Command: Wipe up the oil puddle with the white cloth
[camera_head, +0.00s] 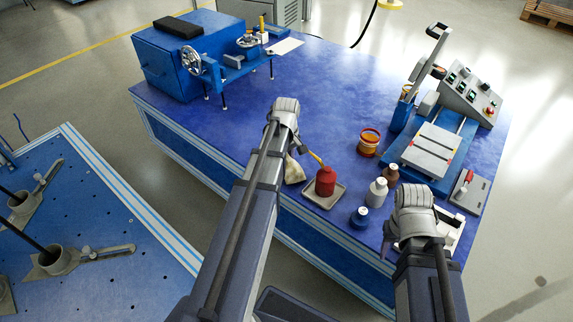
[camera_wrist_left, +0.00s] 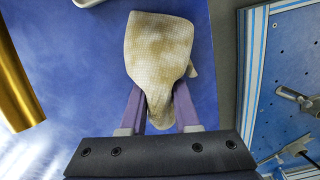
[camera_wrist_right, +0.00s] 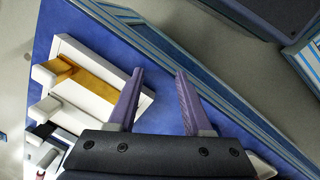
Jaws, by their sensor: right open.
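The white cloth (camera_wrist_left: 160,45), creased and stained yellowish brown, is pinched between the fingers of my left gripper (camera_wrist_left: 160,105). In the head view the cloth (camera_head: 294,171) hangs beside my left wrist, near the front edge of the blue table; the wrist hides most of that gripper. No oil puddle can be made out on the visible tabletop; my left arm and the cloth hide part of it. My right gripper (camera_wrist_right: 160,80) is open and empty. It is above the table's front right corner, beside a white fixture with an amber bar (camera_wrist_right: 95,80).
A red oil can (camera_head: 325,182) stands in a shallow tray (camera_head: 312,198) right of the cloth. Bottles (camera_head: 377,191), a blue-capped jar (camera_head: 360,217) and an orange-banded tin (camera_head: 369,142) stand further right. A blue machine (camera_head: 175,65) fills the back left. The tabletop's middle is clear.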

